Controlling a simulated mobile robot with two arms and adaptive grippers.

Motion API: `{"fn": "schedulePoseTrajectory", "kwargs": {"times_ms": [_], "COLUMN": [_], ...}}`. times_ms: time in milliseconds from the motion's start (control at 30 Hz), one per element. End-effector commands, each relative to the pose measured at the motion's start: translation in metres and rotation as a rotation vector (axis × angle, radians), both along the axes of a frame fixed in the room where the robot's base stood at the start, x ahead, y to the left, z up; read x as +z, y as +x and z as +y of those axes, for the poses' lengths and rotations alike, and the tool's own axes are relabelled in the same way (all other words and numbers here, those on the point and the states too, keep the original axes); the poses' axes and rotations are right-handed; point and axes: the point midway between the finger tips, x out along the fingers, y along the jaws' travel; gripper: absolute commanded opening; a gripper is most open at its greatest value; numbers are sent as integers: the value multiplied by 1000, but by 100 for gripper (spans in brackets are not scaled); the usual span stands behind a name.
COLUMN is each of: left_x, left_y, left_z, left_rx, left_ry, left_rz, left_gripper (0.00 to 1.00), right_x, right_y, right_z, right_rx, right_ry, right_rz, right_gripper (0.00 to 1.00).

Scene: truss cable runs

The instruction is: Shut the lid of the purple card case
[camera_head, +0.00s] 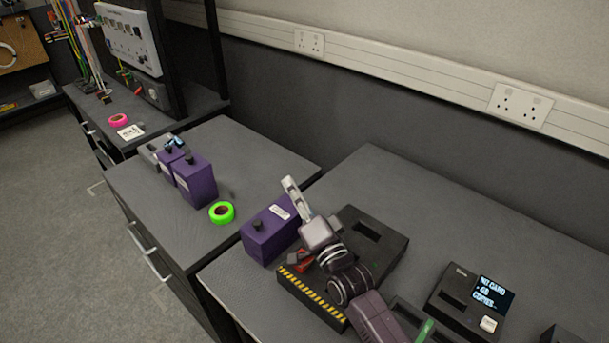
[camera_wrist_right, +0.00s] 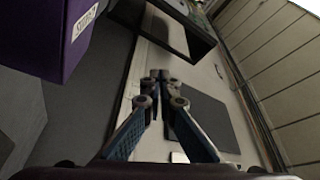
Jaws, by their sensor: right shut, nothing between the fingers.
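A purple box (camera_head: 268,232) with a black knob and a white label stands at the left end of the near bench, beside my right gripper. It also shows large at the upper left of the right wrist view (camera_wrist_right: 40,35). Two more purple boxes stand farther left, a taller one (camera_head: 197,180) and one partly behind it (camera_head: 171,158). I cannot tell which is the card case, or how its lid stands. My right gripper (camera_head: 289,184) is shut and empty, apart from the near box; its fingers also show in the wrist view (camera_wrist_right: 157,80). My left gripper is out of view.
A black unit (camera_head: 375,230) with a striped front edge lies beneath my right arm. A device with a lit screen (camera_head: 490,292) stands at right. Green tape (camera_head: 222,212) lies on the middle bench (camera_head: 135,205). The near bench's back area (camera_head: 420,200) is clear.

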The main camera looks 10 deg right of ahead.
Motion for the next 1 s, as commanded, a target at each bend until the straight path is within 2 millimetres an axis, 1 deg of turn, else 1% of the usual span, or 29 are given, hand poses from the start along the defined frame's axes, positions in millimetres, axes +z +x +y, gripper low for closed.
{"fn": "schedulePoseTrajectory", "kwargs": {"times_ms": [33,100,400,700,1000], "left_x": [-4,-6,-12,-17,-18], "left_y": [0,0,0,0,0], "left_z": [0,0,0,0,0], "left_rx": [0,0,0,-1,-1], "left_ry": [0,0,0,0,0], "left_rz": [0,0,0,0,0], "left_gripper": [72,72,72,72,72], "right_x": [-5,-10,-32,-47,-51], "right_y": [-5,-12,-33,-43,-45], "right_z": [7,15,42,55,59], "right_rx": [1,1,1,1,1], "right_ry": [11,12,10,11,11], "right_rz": [5,8,8,9,6], "right_gripper": [0,0,0,0,0]}}
